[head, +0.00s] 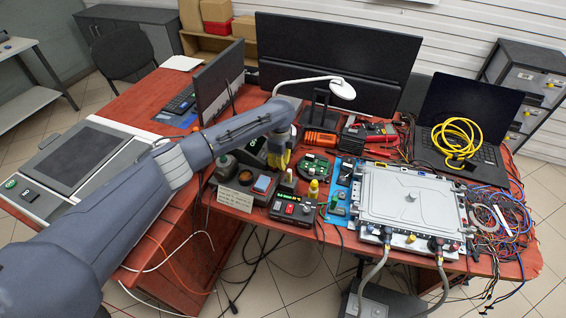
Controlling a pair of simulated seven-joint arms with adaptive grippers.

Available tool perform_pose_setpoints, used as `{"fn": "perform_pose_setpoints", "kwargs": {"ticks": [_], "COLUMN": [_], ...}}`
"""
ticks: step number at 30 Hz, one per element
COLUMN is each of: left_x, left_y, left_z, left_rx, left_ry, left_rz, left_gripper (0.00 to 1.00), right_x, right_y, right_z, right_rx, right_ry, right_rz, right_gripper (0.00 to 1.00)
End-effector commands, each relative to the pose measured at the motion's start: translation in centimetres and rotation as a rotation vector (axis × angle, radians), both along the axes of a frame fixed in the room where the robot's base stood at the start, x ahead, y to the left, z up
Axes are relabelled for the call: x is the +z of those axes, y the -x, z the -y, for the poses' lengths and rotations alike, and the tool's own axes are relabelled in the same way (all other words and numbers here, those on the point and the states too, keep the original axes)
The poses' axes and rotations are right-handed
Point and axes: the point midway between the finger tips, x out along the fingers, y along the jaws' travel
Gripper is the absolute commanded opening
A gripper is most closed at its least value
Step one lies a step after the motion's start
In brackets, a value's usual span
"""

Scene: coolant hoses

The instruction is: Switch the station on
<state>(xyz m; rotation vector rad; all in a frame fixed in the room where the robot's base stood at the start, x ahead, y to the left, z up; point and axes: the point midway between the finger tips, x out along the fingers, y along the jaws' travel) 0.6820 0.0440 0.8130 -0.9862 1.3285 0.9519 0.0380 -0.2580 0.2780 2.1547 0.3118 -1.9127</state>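My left arm reaches in from the left over the red table. Its gripper (280,157) points down above the middle of the table, just behind a group of small devices. Its fingers are small and partly hidden, so I cannot tell whether they are open. A dark box with red buttons and a small green-lit display (293,207) stands in front of the gripper, apart from it. A grey metal unit (410,197) with hoses at its front edge lies to the right. Which device is the station is not clear. My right gripper is not in view.
A white sign (235,199) stands left of the dark box. A yellow bottle (313,190), a green circuit board (316,167) and a white lamp (342,89) are close by. A laptop (468,110) with a yellow cable coil (457,138) and tangled wires (492,212) crowd the right.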

Motion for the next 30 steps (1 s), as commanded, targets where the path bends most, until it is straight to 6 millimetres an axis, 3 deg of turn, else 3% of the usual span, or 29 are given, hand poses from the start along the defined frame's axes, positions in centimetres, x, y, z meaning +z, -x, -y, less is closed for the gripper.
{"fn": "perform_pose_setpoints", "kwargs": {"ticks": [18,30], "left_x": [0.3,1.0], "left_y": [1.6,1.5], "left_z": [-0.5,-0.4], "left_rx": [-0.001,-0.003], "left_ry": [-0.002,-0.001], "left_rz": [-0.005,-0.001], "left_gripper": [0.00,0.00], "right_x": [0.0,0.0], "right_y": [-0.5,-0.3], "right_z": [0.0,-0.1], "right_rx": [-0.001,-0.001], "right_ry": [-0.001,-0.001], "right_rz": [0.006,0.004], "right_gripper": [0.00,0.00]}}
